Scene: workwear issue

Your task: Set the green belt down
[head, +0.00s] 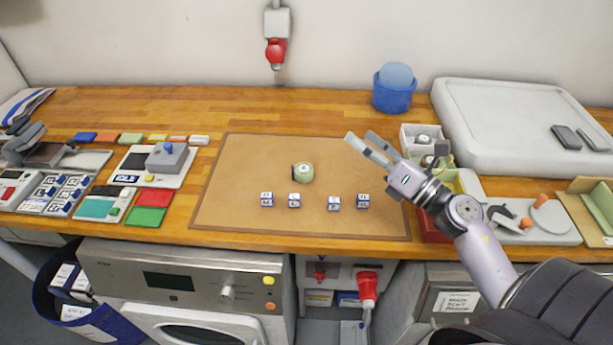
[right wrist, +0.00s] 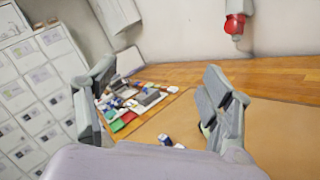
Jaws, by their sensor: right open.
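The green belt (head: 302,172) appears as a small pale-green roll with a whitish label on top, standing on the tan mat (head: 240,160) near its middle. Nothing holds it. My right gripper (head: 361,140) is open and empty, above the mat to the right of the roll and apart from it. In the right wrist view its two fingers (right wrist: 150,100) stand wide apart with nothing gripped between them. A bit of pale green shows beside the right-hand finger there, but I cannot tell what it is. My left gripper is not in view.
Several small blue-and-white blocks (head: 294,200) stand in a row in front of the roll. Small bins (head: 418,138) and a grey tray (head: 475,130) lie right, with a blue tub (head: 394,97) behind. Coloured pads (head: 147,216) and devices fill the left.

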